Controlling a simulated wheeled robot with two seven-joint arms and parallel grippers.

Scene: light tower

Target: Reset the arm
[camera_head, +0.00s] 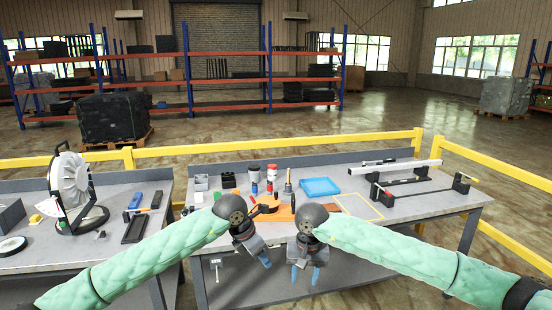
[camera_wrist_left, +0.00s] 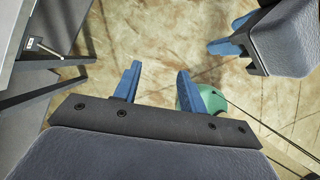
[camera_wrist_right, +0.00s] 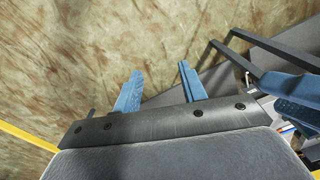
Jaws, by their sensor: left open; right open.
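My left gripper (camera_head: 265,262) hangs in front of the workbench's near edge, pointing down. In the left wrist view its two blue fingers (camera_wrist_left: 156,80) stand apart with nothing between them. My right gripper (camera_head: 305,277) hangs close to its right, also pointing down. In the right wrist view its blue fingers (camera_wrist_right: 161,82) are apart and empty, with floor behind them. Each wrist view also shows part of the other gripper at its right side. Both arms, in pale green covers, reach in from the lower corners.
The grey workbench (camera_head: 430,202) holds a blue tray (camera_head: 320,187), an orange board (camera_head: 283,213), a white bar (camera_head: 395,166) and several small items. A side table with a white reel (camera_head: 71,187) stands left. Yellow railings (camera_head: 275,147) run behind. Shelves and pallets stand farther back.

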